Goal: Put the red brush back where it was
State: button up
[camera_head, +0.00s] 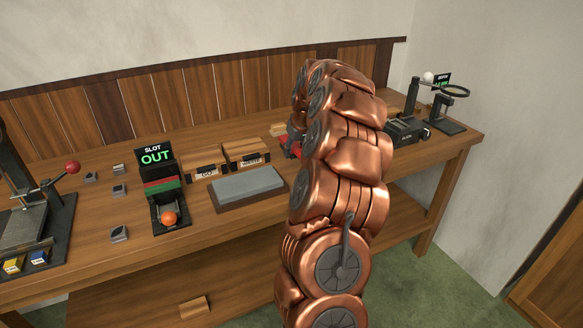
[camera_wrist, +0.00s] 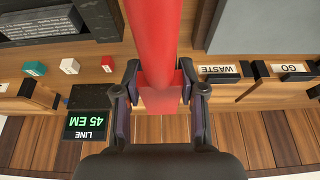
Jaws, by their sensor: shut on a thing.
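The red brush (camera_wrist: 153,40) fills the upper middle of the wrist view, its long red body running out of the top of the picture. The brush's far end is out of view. In the head view my copper arm hides the gripper. A small red patch (camera_head: 289,146) shows at the arm's left edge, and I cannot tell whether it is the brush.
WASTE (camera_wrist: 219,71) and GO (camera_wrist: 290,70) boxes stand at the bench's back. A grey slab (camera_head: 246,187) lies before them. Small cubes (camera_wrist: 69,66) and a LINE sign (camera_wrist: 86,125) are on the other side. A SLOT device (camera_head: 168,219) holds an orange ball. Dark equipment (camera_head: 404,131) stands far right.

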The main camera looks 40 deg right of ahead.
aim_at(300, 151)
jog(key=shift+f+p, duration=0.8)
jog(key=shift+f, duration=2.95)
jog(key=o, duration=1.1)
jog(key=shift+f, duration=0.1)
jog(key=b+v, duration=0.3)
jog(key=v, duration=0.9)
